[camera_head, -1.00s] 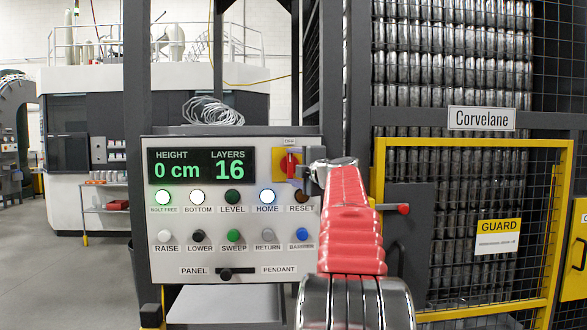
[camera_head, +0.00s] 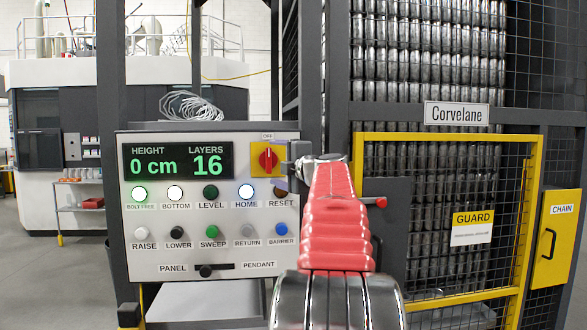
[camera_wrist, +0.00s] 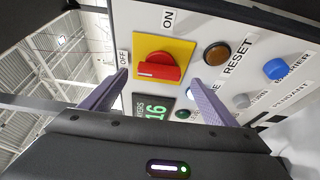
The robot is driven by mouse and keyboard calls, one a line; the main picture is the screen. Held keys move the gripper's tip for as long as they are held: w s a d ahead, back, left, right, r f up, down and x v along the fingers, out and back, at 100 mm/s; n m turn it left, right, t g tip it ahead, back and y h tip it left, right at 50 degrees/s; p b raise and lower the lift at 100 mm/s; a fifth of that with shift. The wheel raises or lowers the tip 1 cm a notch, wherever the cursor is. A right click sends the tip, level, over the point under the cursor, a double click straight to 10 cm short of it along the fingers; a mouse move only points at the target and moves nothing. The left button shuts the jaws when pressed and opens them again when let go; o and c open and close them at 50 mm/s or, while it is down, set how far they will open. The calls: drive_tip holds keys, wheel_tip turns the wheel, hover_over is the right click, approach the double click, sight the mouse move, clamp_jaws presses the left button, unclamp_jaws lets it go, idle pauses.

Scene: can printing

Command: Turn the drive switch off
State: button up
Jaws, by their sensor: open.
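The drive switch (camera_head: 267,158) is a red rotary knob on a yellow plate at the panel's upper right. An OFF label (camera_head: 266,136) sits above it in the head view. In the wrist view the knob (camera_wrist: 158,66) shows a white mark at its left end, on the side of the OFF label (camera_wrist: 123,57); the ON label (camera_wrist: 168,18) is at the top. The knob's handle appears in line with OFF. My gripper (camera_wrist: 160,77) is open and empty, its two purple fingers apart before the panel, with the knob seen between them. I cannot tell whether a finger touches it.
The grey control panel (camera_head: 145,262) has a display reading 0 cm and 16 layers, with several lamps and buttons close below the switch. The RESET lamp (camera_wrist: 216,52) is near a fingertip. A yellow-framed mesh guard (camera_head: 450,141) stands to the right. Open floor lies at left.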

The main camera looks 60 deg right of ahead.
drive_tip(key=v, duration=1)
drive_tip(key=shift+a+f, duration=0.1)
idle(0.3)
